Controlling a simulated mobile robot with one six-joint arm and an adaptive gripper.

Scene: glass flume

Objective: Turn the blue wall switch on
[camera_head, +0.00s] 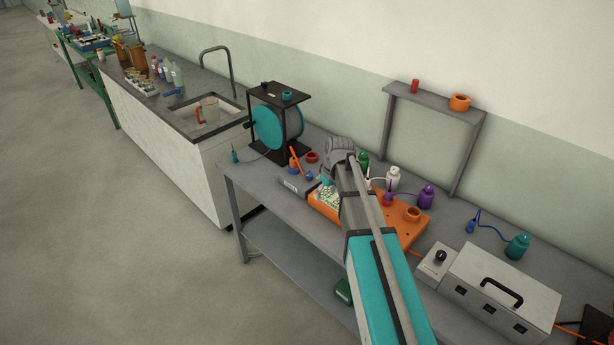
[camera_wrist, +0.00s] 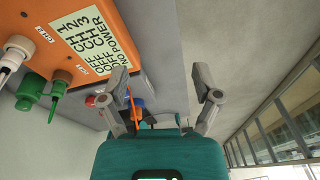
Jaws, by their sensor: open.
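I see no blue wall switch in either view. The wall (camera_head: 350,80) that shows in the head view is bare, white above and pale green below. My gripper (camera_wrist: 162,85) shows in the wrist view with its two fingers spread apart and nothing between the tips. In the head view my arm reaches over the grey bench, and the fingers cannot be made out there.
An orange box (camera_head: 395,228) stands on the bench under my arm; its printed label (camera_wrist: 92,45) shows in the wrist view. A reel (camera_head: 277,123) in a black frame stands left. A grey shelf stand (camera_head: 432,100) and a white case (camera_head: 500,290) are right. The floor left is clear.

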